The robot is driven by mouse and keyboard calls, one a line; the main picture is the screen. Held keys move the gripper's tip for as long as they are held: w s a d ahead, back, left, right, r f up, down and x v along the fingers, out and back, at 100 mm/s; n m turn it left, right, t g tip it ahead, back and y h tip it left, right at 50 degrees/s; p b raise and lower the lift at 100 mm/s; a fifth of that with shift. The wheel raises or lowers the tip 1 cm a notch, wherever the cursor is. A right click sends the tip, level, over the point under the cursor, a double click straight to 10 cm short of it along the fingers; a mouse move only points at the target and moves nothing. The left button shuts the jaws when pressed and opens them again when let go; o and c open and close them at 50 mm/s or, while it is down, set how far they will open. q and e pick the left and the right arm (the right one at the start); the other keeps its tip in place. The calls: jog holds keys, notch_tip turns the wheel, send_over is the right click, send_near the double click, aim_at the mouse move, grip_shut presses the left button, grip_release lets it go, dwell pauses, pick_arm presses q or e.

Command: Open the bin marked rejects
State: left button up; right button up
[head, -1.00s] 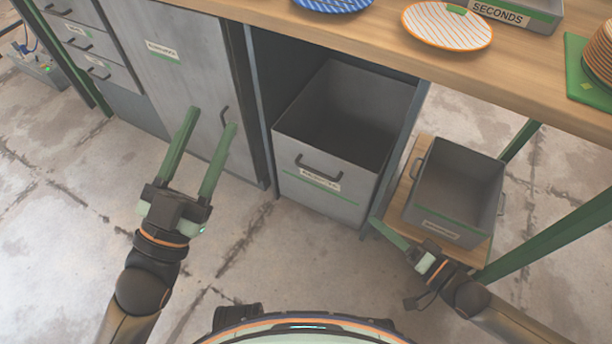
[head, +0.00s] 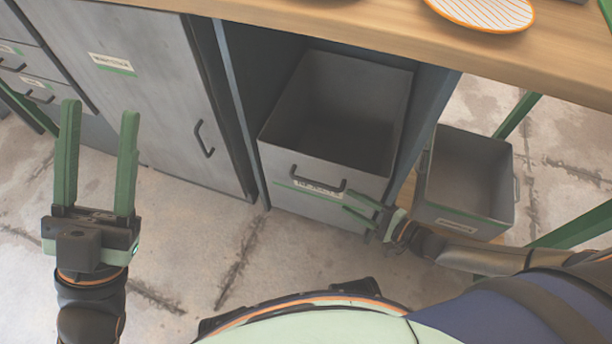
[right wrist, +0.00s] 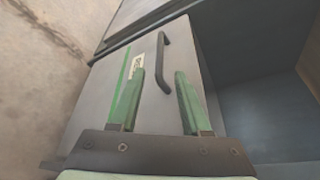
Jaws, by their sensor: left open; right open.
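The grey bin (head: 285,158) under the bench stands pulled out of its bay, its open top showing an empty-looking inside. Its front has a dark bar handle (head: 318,189), a green stripe and a label too small to read surely. The right wrist view also shows the handle (right wrist: 164,62) on the bin front (right wrist: 152,100). My right gripper (head: 347,200) is open and empty, its fingertips close to the handle's right end; the handle lies beyond the tips, and contact cannot be told. My left gripper (head: 100,113) is open and empty, in front of the closed cabinet.
A grey cabinet door (head: 150,95) with its own handle is shut left of the bin. A loose grey crate (head: 462,222) stands right of the bin on a low wooden stand. The wooden bench top (head: 400,40) overhangs the bin. Bare floor lies in front.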

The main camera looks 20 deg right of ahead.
aim_at(322, 187)
jog(key=b+x, duration=0.3)
jog(key=x, duration=0.9)
jog(key=shift+w+r+b, duration=0.1)
jog(key=shift+b, duration=0.3)
grip_shut()
dwell(0.8)
